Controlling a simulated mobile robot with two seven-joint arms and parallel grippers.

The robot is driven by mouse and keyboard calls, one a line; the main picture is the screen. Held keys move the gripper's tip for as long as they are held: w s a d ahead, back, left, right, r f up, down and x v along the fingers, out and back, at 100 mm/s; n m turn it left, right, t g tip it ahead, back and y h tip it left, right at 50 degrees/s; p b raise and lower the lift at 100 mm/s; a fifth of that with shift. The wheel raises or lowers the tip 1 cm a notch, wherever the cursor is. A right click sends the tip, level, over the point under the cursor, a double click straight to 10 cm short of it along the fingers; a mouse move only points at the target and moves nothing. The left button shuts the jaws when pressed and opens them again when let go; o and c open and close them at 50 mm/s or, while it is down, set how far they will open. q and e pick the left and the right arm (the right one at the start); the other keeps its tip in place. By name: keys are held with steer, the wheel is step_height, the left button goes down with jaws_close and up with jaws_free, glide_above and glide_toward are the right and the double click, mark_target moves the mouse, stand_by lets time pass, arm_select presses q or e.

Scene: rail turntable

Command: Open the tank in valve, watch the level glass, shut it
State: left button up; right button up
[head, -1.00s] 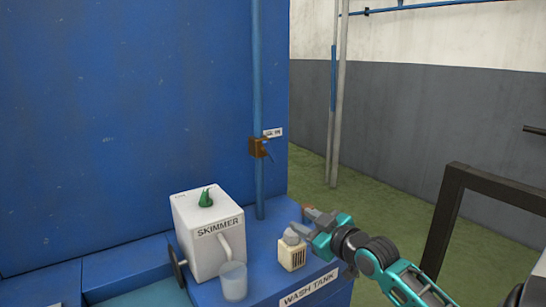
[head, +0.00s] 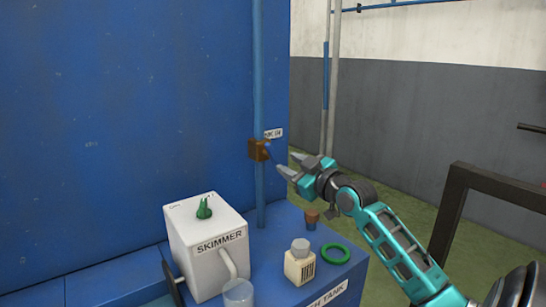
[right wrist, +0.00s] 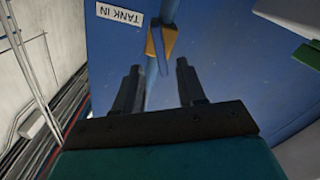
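The tank in valve is a brown body (head: 257,151) on a vertical blue pipe, with a small blue lever and a partly hidden white label (head: 274,133) beside it. In the right wrist view the lever (right wrist: 158,50) lies in front of the orange-brown valve body (right wrist: 169,38), near the TANK IN label (right wrist: 121,16). My right gripper (head: 286,163) is open and empty just right of and below the valve. In the right wrist view its fingertips (right wrist: 158,68) point at the lever, seemingly short of it. I cannot make out a level glass. My left gripper is not in view.
Below, on the blue wash tank top (head: 290,222), stand a white skimmer box (head: 205,255), a clear cup (head: 238,293), a cream bottle (head: 299,266), a green ring (head: 335,253) and a brown-topped piece (head: 311,218). A dark frame (head: 448,215) stands at right.

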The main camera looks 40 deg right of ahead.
mark_target(275, 157)
steer(key=shift+w+d, duration=0.2)
steer(key=shift+w, duration=1.75)
steer(key=shift+w+d, duration=0.2)
steer(key=shift+w, duration=1.75)
steer(key=shift+c, duration=0.2)
jaws_close()
